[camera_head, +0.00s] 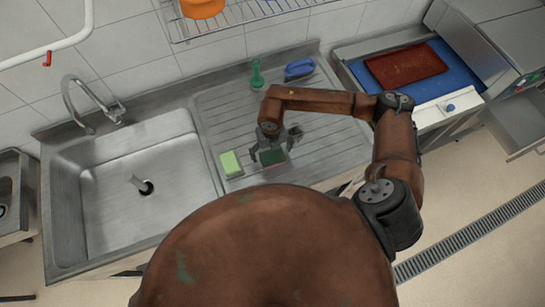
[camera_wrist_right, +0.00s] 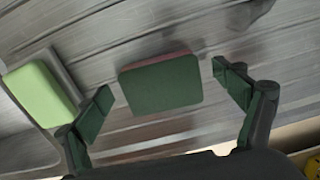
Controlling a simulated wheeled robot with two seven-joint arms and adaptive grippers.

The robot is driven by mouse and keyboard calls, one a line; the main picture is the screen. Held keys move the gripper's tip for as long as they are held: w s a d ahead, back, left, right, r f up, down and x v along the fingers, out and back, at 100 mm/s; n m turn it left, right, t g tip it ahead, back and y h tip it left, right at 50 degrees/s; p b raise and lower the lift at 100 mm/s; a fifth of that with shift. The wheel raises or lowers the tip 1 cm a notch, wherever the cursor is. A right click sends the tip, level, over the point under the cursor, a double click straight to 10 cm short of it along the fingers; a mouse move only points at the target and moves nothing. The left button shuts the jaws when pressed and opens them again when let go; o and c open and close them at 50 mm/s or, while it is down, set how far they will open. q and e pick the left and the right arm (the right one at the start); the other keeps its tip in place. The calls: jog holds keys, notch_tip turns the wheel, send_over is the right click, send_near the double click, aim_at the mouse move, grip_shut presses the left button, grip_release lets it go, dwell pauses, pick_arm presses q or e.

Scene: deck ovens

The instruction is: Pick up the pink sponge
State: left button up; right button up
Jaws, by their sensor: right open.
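The pink sponge (camera_wrist_right: 160,84) lies on the ribbed steel drainboard; it has a dark green top face and a pink side strip showing along its far edge in the wrist view. In the head view it is a small dark green patch (camera_head: 273,158), partly covered by my gripper. My right gripper (camera_head: 270,152) is open above the sponge. In the wrist view, its two fingers (camera_wrist_right: 162,84) stand on either side of the sponge, with a gap at each side and nothing held. My left gripper is not in view.
A light green sponge (camera_head: 231,163) lies just left of the gripper. A green upright item (camera_head: 257,76) and a blue brush-like item (camera_head: 299,69) stand at the back of the drainboard. The sink basin (camera_head: 140,215) is left; a red-brown board (camera_head: 405,66) is right.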

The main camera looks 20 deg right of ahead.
aim_at(268, 163)
jog(key=shift+f, duration=0.1)
jog(key=shift+c, duration=0.4)
jog(key=c, duration=0.7)
jog(key=shift+r, duration=0.2)
jog(key=shift+r+b, duration=0.35)
jog(key=shift+r, duration=0.25)
jog(key=s+a+r, duration=0.1)
jog(key=r, duration=0.1)
jog(key=s+a+r, duration=0.1)
jog(key=r, duration=0.1)
jog(key=s+a+r+b, duration=0.1)
jog(key=r, duration=0.1)
jog(key=shift+r, duration=0.3)
pick_arm(q)
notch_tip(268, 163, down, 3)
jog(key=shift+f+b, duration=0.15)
jog(key=shift+b, duration=0.65)
pick_arm(e)
jog(key=s+a+r, duration=0.1)
jog(key=s+a, duration=0.1)
jog(key=s+a+r, duration=0.2)
jog(key=s, duration=0.1)
jog(key=s+a+r, duration=0.2)
jog(key=shift+s+a, duration=0.15)
jog(key=shift+a, duration=0.1)
jog(key=shift+o, duration=0.2)
jog(key=c, duration=0.4)
